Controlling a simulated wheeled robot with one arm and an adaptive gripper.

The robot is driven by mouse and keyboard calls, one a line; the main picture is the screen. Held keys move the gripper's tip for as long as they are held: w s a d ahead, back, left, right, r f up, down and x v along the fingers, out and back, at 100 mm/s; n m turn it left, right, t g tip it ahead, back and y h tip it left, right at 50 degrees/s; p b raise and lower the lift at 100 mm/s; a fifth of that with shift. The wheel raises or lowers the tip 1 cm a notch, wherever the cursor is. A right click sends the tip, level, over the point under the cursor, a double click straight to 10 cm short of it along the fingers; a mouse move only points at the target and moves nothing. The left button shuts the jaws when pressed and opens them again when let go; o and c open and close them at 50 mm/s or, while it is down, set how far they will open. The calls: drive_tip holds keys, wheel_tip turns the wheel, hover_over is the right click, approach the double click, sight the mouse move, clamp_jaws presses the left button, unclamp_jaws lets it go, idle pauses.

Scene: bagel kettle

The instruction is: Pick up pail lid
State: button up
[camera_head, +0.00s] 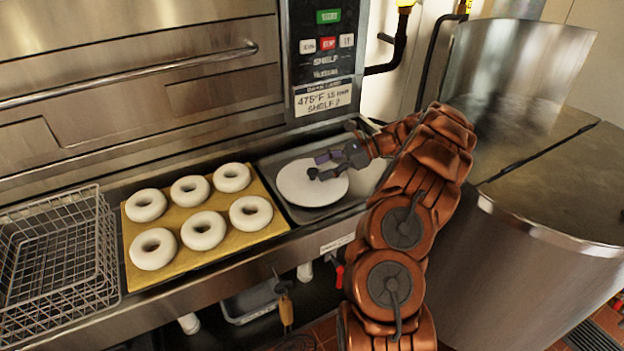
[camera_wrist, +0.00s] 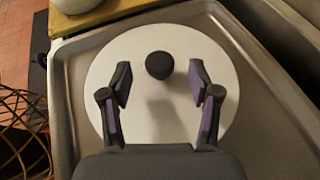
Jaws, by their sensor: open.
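The pail lid (camera_head: 299,187) is a flat white disc lying on a grey metal tray (camera_head: 337,208) on the counter. It also shows in the wrist view (camera_wrist: 115,62), with a dark round knob (camera_wrist: 159,65) on top. My gripper (camera_head: 318,165) is over the lid; the head view shows it from the side, partly covering the lid's far edge. In the wrist view my gripper (camera_wrist: 160,82) is open, with one finger on each side of the knob and a little short of it. A gap shows between each finger and the knob.
A yellow board (camera_head: 134,272) with several white bagels lies left of the tray. A wire basket (camera_head: 60,255) stands at the far left. The oven front (camera_head: 130,95) rises behind. A large metal kettle (camera_head: 530,270) stands right of my arm.

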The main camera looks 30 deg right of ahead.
sight(315, 170)
drive_tip(key=p+x, duration=0.1)
drive_tip(key=x, duration=0.2)
drive_tip(key=shift+w+a+f, duration=0.1)
drive_tip(key=shift+a, duration=0.2)
clamp_jaws()
